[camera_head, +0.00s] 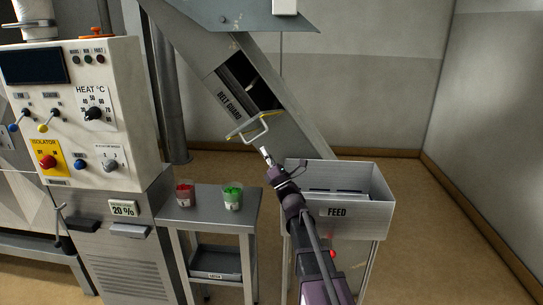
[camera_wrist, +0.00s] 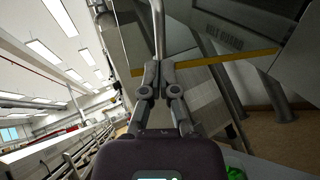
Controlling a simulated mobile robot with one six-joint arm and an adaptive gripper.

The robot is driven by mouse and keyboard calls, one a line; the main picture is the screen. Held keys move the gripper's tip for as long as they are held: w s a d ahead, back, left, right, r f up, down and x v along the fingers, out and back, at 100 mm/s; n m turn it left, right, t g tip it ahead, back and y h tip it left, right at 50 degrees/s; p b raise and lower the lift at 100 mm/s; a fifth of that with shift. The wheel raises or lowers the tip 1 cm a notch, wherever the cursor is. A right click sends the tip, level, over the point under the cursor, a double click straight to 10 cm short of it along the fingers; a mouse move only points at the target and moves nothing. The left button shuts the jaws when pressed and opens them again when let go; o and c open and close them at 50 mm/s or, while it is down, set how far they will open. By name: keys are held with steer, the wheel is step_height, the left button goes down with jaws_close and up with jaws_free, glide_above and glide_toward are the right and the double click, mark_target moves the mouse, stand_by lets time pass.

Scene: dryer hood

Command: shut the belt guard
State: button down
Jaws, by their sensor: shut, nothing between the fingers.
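The belt guard (camera_head: 229,104) is a grey labelled panel with a yellow edge strip and a pale bar handle (camera_head: 265,129), on the sloping housing. A dark opening (camera_head: 246,78) shows beside and above the panel, so the guard is not covering all of it. In the wrist view the guard's label (camera_wrist: 224,32), yellow strip (camera_wrist: 220,60) and handle (camera_wrist: 158,28) are close ahead. My gripper (camera_head: 265,151) is shut and empty, just below the handle. In the wrist view its fingertips (camera_wrist: 158,68) meet the handle's near end in the picture; I cannot tell whether they touch.
A grey feed bin (camera_head: 350,212) stands right of my arm. A small table (camera_head: 210,216) on the left bears a cup of red pieces (camera_head: 185,194) and a cup of green pieces (camera_head: 232,197). A control cabinet (camera_head: 85,140) stands further left. Floor at the right is clear.

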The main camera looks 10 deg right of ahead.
steer(key=shift+p+x, duration=0.7)
steer(key=shift+x, duration=0.7)
